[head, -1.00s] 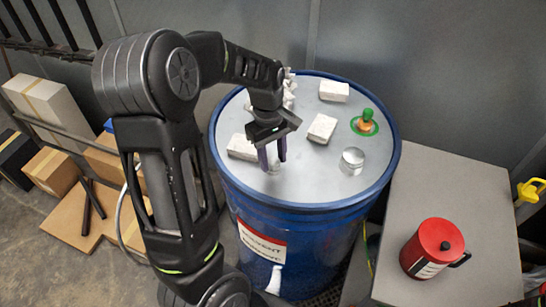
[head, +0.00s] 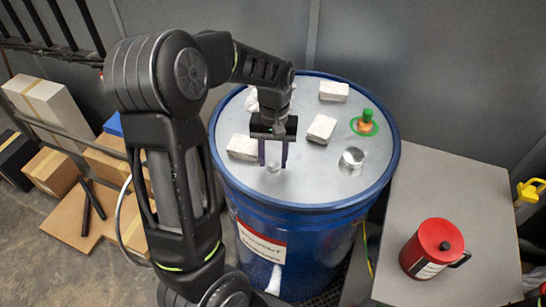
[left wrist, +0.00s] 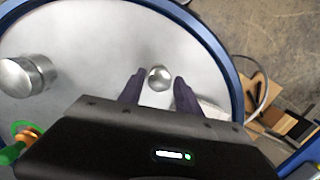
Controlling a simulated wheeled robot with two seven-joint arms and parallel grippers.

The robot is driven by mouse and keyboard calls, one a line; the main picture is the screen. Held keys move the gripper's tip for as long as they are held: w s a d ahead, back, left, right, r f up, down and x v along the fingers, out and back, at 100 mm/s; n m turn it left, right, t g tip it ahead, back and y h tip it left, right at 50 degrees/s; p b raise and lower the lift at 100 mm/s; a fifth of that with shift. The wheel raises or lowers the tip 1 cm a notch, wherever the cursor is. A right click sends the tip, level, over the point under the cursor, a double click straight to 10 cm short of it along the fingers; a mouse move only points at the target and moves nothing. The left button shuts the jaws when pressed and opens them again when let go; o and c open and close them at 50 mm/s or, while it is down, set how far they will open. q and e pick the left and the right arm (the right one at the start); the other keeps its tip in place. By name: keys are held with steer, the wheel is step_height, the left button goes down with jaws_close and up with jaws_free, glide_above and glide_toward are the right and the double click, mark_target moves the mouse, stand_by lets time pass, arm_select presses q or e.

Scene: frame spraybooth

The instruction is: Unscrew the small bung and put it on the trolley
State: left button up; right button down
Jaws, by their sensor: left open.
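The small bung (head: 274,169) is a little silvery knob on the near left part of the blue drum's grey lid (head: 310,190). It also shows in the left wrist view (left wrist: 159,78), between the two dark fingertips. My left gripper (head: 273,164) is open above the lid, pointing down, with one finger on each side of the bung. I cannot tell whether the fingers touch it. A larger metal bung (head: 352,158) stands on the lid to the right. The grey flat top at the right, seemingly the trolley (head: 450,200), carries a red can (head: 437,247).
White blocks (head: 322,128) lie on the lid, one (head: 242,147) close left of my gripper. A green-and-orange fitting (head: 366,123) stands at the lid's back right. Cardboard boxes (head: 52,170) are on the floor at left. The grey top has free room behind the can.

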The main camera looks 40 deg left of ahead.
arm_select(q)
steer(key=shift+m, duration=0.4)
steer(key=m, duration=0.3)
steer(key=shift+y, duration=0.3)
steer(key=shift+m, duration=0.8)
steer(key=shift+d+m, duration=0.1)
steer(key=shift+m, duration=1)
steer(key=shift+m+y, duration=0.3)
steer(key=shift+m, duration=0.9)
